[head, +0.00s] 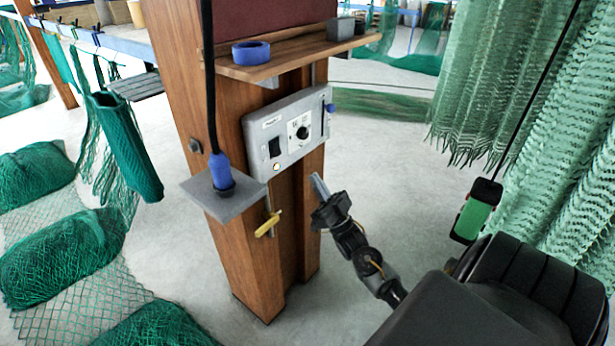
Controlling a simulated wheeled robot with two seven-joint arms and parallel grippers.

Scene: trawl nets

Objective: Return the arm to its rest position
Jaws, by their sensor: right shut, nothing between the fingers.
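My right arm comes in from the lower right. Its gripper (319,187) is shut and empty, just right of and below the grey control box (258,127). The box is fixed to a wooden post (248,262) and carries a black rocker switch, a round dial and a small lit lamp. In this view the fingertips overlap the post's right edge; I cannot tell whether they touch it. My left gripper does not show.
A blue plug on a black cable stands on a small grey plate (222,203) left of the box. A yellow handle (268,223) hangs below. A shelf (300,50) holds blue tape (251,53). A green pendant (476,211) and nets (570,130) hang right. Floor between is clear.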

